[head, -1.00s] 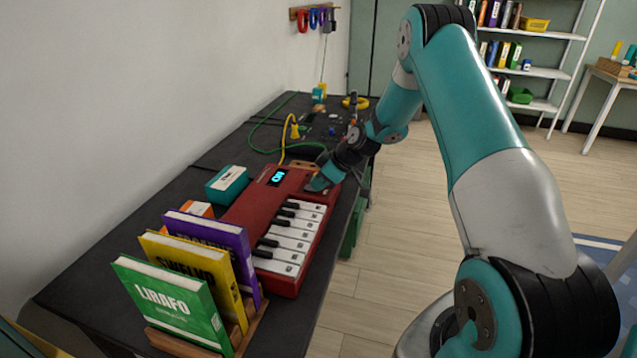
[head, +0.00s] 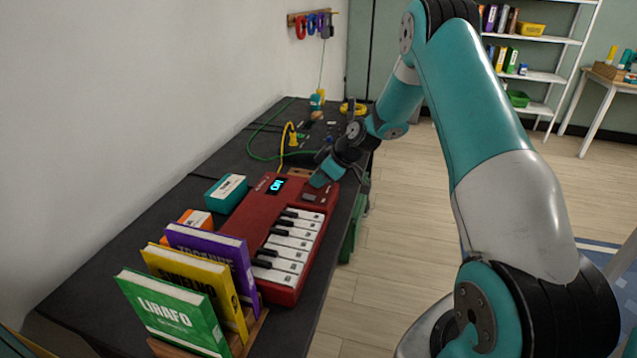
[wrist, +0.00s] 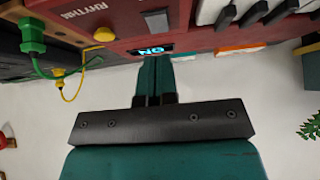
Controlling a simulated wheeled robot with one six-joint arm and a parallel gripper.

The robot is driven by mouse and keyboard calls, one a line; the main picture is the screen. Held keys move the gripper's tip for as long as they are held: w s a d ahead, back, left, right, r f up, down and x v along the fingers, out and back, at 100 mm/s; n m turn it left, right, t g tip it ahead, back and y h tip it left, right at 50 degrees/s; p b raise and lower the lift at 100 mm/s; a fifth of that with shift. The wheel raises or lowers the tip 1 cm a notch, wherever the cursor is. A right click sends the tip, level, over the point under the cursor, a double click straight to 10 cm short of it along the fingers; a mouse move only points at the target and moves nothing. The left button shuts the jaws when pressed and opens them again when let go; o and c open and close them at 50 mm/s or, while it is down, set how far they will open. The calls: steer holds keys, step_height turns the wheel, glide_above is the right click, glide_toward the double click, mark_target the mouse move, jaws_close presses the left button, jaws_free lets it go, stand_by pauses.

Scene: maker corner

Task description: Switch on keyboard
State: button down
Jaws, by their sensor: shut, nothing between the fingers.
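The red keyboard (head: 252,216) lies on the dark bench, its white and black keys facing the right side. Its small display (head: 277,186) is lit and reads "ON" in cyan. The lit display (wrist: 152,50) also shows upside down in the wrist view, just beyond my fingertips. My gripper (head: 319,181) is shut and empty, just above that far end. In the wrist view my gripper (wrist: 153,60) has its two teal fingers together. Contact with the keyboard cannot be told.
Green (head: 170,310), yellow and purple books stand in a wooden rack at the near end of the bench (head: 90,290). A teal box (head: 226,191) and an orange box sit left of the keyboard. Yellow and green cables lie beyond it. Open floor is to the right.

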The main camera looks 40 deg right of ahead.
steer(key=s+d+f+b+v, duration=0.1)
steer(key=v, duration=1)
steer(key=s+a+r+g, duration=0.1)
steer(key=s+a+r, duration=0.15)
steer(key=a, duration=0.35)
steer(key=s+a+r+g+p, duration=0.1)
steer(key=s+a+r, duration=0.1)
steer(key=a+r, duration=0.35)
steer(key=s+a+r+g, duration=0.1)
steer(key=s+a+r, duration=0.1)
steer(key=a, duration=0.6)
steer(key=s+a+r+g, duration=0.1)
steer(key=s+a, duration=0.3)
steer(key=s, duration=0.3)
steer(key=s+a+r+g+p, duration=0.1)
steer(key=s+a+r, duration=0.1)
steer(key=s+a, duration=0.2)
steer(key=s+a+r+g+p, duration=0.1)
steer(key=s+a, duration=0.3)
steer(key=s, duration=0.7)
steer(key=shift+a+r+m, duration=0.3)
steer(key=shift+a+r, duration=0.05)
steer(key=shift+r, duration=0.25)
